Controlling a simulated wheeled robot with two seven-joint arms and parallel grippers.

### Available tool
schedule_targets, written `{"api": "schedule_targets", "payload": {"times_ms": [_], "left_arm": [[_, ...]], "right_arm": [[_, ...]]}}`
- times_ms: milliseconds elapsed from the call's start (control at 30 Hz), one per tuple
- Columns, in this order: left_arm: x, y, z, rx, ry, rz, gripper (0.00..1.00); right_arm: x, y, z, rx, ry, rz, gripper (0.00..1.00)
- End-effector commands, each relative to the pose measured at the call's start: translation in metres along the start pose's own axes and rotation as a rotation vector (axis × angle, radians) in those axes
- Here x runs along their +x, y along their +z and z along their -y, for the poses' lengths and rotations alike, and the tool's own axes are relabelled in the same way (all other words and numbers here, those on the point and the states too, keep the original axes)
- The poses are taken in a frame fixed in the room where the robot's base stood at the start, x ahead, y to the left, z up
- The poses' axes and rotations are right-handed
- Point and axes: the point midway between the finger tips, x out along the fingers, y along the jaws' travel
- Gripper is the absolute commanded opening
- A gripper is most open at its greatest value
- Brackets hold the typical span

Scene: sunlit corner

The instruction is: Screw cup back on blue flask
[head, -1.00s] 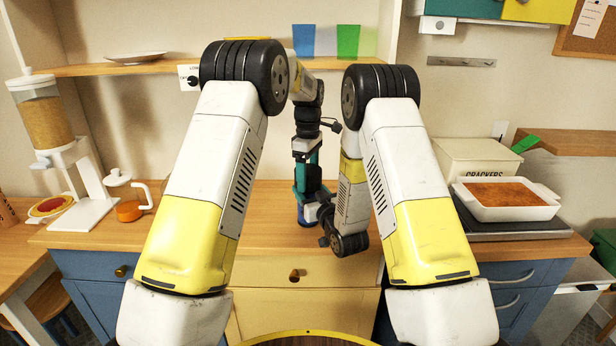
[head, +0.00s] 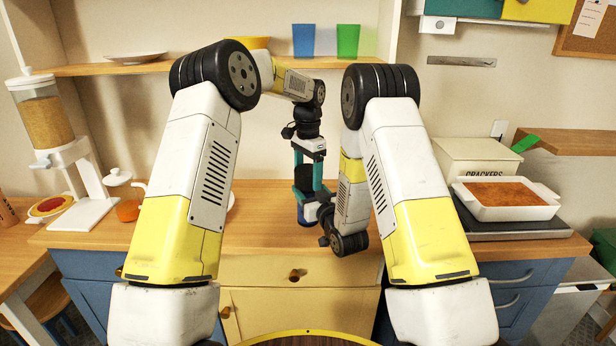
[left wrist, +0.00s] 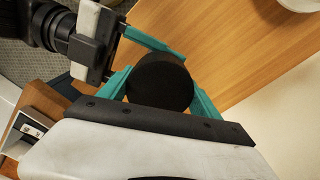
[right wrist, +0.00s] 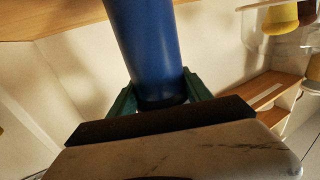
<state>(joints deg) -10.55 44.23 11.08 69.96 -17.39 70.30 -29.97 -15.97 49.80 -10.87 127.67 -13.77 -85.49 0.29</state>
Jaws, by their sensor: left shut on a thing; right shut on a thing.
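The blue flask (head: 306,215) stands upright near the middle of the counter, mostly covered by my right gripper (head: 316,212), which is shut on it from the right side. In the right wrist view the flask (right wrist: 147,45) shows as a smooth blue cylinder between teal fingers. The black cup (head: 304,178) is directly above the flask, in line with it. My left gripper (head: 308,182) points straight down and is shut on the cup. In the left wrist view the cup's round dark end (left wrist: 160,82) sits between the teal fingers. The seam between cup and flask is hidden.
A baking dish (head: 507,212) and a crackers box (head: 470,160) are at the right. A shelf (head: 130,68) runs behind my arms. The counter front is clear.

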Motion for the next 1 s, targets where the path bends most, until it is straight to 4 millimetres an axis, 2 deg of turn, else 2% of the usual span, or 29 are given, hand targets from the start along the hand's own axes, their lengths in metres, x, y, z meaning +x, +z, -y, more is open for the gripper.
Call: {"api": "schedule_targets", "payload": {"times_ms": [100,133,267,533,667,767,1000], "left_arm": [[0.0,0.0,0.001,-0.011,-0.002,-0.001,0.24],[0.0,0.0,0.001,-0.011,-0.002,-0.001,0.75],[0.0,0.0,0.001,-0.013,-0.001,-0.001,0.98],[0.0,0.0,0.0,-0.014,-0.001,0.0,0.98],[-0.007,0.0,0.0,-0.015,-0.002,-0.001,0.98],[-0.022,-0.001,0.001,-0.015,-0.002,-0.002,0.98],[-0.073,-0.001,0.001,-0.015,-0.004,-0.003,0.98]], "right_arm": [[0.0,-0.001,0.001,0.0,-0.001,-0.002,0.0],[0.0,-0.001,0.001,0.0,-0.001,-0.002,0.0],[0.0,-0.001,0.001,0.0,-0.001,-0.002,0.0],[0.0,-0.001,0.0,0.001,-0.001,-0.001,0.0],[0.0,-0.001,0.0,0.001,-0.001,-0.001,0.0],[0.0,-0.001,0.0,0.001,-0.001,-0.001,0.0],[0.0,0.0,0.0,0.001,-0.001,-0.001,0.0]]}}
